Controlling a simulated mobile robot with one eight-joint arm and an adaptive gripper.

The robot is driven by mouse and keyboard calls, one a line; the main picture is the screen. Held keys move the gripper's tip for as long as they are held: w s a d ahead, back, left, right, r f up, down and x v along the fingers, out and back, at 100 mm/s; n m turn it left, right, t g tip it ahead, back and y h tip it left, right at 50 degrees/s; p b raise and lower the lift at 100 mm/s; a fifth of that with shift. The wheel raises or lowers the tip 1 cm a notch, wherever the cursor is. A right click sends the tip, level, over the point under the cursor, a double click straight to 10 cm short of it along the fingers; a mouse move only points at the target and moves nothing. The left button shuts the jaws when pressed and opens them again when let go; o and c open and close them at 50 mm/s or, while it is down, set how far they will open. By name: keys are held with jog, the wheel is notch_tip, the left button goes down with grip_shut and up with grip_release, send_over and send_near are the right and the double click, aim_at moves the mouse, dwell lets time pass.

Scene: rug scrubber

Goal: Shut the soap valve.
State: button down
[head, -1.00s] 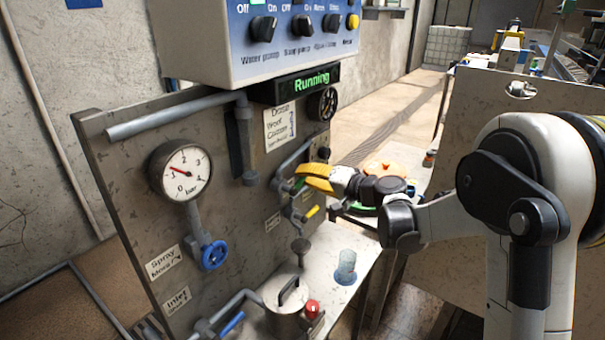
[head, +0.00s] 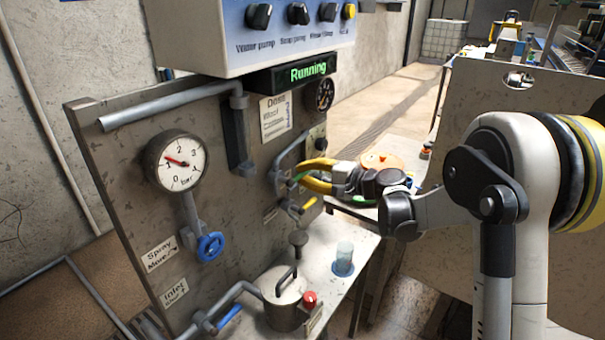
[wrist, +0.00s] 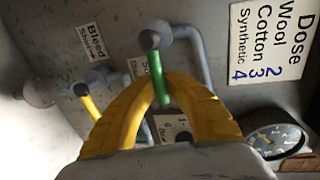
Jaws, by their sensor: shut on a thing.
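The soap valve appears to be the small valve with a green lever (wrist: 156,75) on a grey pipe; its label is partly hidden behind my fingers. In the wrist view the lever hangs down from its round pivot, tilted slightly. My gripper (wrist: 163,92) has its two yellow fingers closed on the lever, one on each side, near its middle. In the head view my gripper (head: 303,178) reaches the panel from the right, and only a little of the green lever (head: 295,177) shows.
A yellow-handled valve (wrist: 90,104) sits close beside my fingers, near a "Bleed" label (wrist: 94,42). The dose card (wrist: 272,42) and a small gauge (wrist: 275,138) are on the other side. Below are a jug (head: 344,262) and a lidded pot (head: 285,300). The display (head: 305,72) reads "Running".

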jog(key=shift+f, duration=0.1)
jog(key=c, duration=1.4)
grip_release()
jog(key=v, duration=1.2)
jog(key=shift+d, duration=0.1)
jog(key=p+v, duration=0.1)
jog(key=v, duration=0.8)
